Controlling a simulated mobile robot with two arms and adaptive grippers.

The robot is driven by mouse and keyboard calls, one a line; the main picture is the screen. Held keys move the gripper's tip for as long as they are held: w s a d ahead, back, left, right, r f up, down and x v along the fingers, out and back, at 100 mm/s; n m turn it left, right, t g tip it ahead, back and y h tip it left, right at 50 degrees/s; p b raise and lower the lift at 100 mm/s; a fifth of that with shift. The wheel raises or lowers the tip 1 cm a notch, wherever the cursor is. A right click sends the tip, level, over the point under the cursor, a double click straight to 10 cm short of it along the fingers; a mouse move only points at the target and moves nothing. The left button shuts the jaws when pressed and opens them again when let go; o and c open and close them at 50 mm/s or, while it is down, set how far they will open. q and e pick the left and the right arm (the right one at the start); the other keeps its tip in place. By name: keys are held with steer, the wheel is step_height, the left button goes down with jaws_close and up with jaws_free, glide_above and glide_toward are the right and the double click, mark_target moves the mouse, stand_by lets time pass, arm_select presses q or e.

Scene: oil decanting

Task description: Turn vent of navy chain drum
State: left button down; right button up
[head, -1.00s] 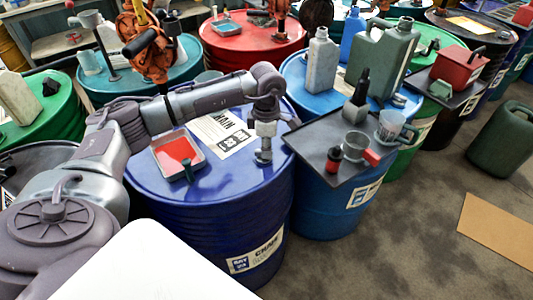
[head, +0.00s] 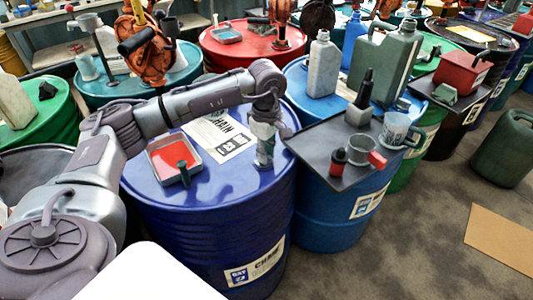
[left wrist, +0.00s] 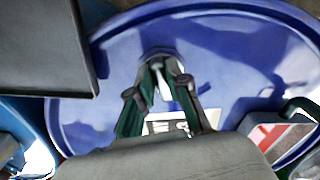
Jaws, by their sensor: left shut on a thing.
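The navy chain drum (head: 215,235) stands upright in the middle of the head view, with a "CHAIN" label on its side. Its blue lid also fills much of the left wrist view (left wrist: 230,50). My left gripper (head: 264,163) points down at the lid's right part. In the left wrist view my left gripper (left wrist: 160,88) has its fingers close around a small fitting at the lid, shut on the vent. The vent itself is mostly hidden by the fingers. My right gripper is in neither view.
A tray of red liquid (head: 173,158) and a paper label (head: 220,137) lie on the lid. A dark tray (head: 318,146) with cups and a bottle sits on the blue drum at right, close to my gripper. Open floor (head: 400,245) lies at right.

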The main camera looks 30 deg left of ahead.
arm_select(q)
steer(key=shift+r, duration=0.1)
steer(key=c, duration=1.1)
jaws_free()
step_height(320, 180, up, 12)
steer(key=shift+f, duration=0.1)
